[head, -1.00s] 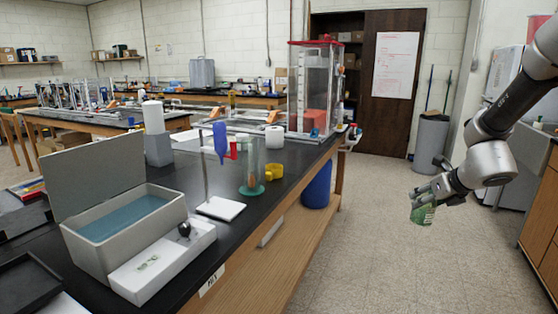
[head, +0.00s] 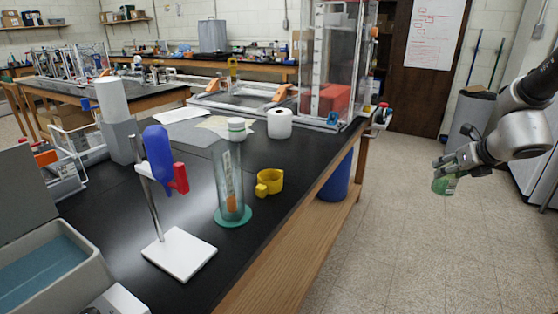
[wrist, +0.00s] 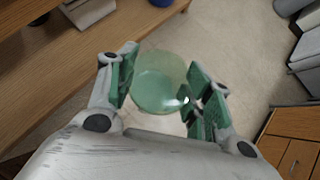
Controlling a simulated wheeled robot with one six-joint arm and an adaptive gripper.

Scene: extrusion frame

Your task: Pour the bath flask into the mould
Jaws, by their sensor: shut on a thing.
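My gripper (head: 450,165) is shut on a green-tinted clear flask (head: 444,186), held over the open floor to the right of the bench. In the wrist view the round flask (wrist: 160,84) sits between the two green-padded fingers (wrist: 160,92); whether it holds liquid is unclear. The water bath (head: 40,262), a grey box with blue water and its lid up, is cut off at the lower left. A small yellow cup-like piece (head: 270,181) stands on the bench near its right edge; I cannot tell whether it is the mould.
A clear cylinder on a green base (head: 233,216) and a white-based stand (head: 180,255) with a blue piece (head: 158,155) and red clamp stand on the black bench. A paper roll (head: 279,123) and a clear tank stand farther back.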

